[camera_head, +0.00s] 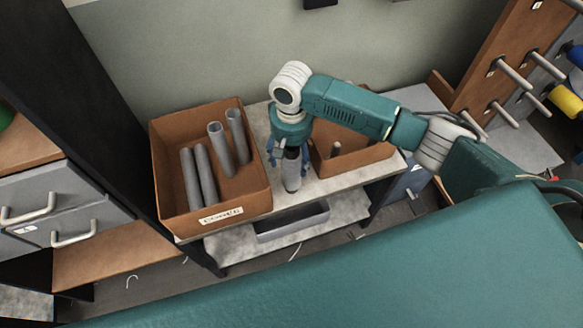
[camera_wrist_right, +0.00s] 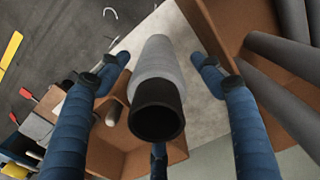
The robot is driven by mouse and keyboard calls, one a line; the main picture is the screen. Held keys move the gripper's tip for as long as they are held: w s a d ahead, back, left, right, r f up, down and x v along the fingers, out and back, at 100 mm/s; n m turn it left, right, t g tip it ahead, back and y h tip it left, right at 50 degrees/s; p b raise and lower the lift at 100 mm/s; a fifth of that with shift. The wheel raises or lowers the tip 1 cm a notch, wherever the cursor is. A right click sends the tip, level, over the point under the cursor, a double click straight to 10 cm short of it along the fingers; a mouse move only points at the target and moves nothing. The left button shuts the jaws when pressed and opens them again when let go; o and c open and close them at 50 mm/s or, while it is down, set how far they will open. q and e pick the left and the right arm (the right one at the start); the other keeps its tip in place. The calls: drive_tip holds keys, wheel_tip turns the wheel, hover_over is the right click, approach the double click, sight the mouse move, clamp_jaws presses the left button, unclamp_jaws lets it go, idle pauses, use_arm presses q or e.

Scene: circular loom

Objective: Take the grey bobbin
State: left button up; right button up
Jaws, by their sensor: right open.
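The grey bobbin (camera_head: 291,174) stands on the pale tabletop between two brown boxes. It also shows in the right wrist view (camera_wrist_right: 157,68), with its dark hollow end facing the camera. My right gripper (camera_head: 287,158) points down over it from above. Its blue fingers are open and spread around the bobbin, with visible gaps on both sides in the wrist view; a third finger shows below. The fingers partly hide the bobbin in the head view. My left gripper is not in view.
A labelled brown box (camera_head: 256,200) left of the bobbin holds several grey tubes. A smaller brown box (camera_head: 368,160) stands close on the right. A grey tray (camera_head: 292,228) sits on the lower shelf. A peg rack (camera_head: 500,50) with spools is at far right.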

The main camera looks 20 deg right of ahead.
wheel_tip(320, 180, down, 4)
drive_tip(key=shift+f, duration=0.25)
drive_tip(key=shift+c, duration=0.5)
drive_tip(key=c, duration=1.3)
drive_tip(key=shift+r, duration=0.2)
wheel_tip(320, 180, up, 20)
drive_tip(key=shift+b, duration=0.4)
drive_tip(key=shift+f, duration=0.1)
drive_tip(key=o, duration=0.6)
clamp_jaws()
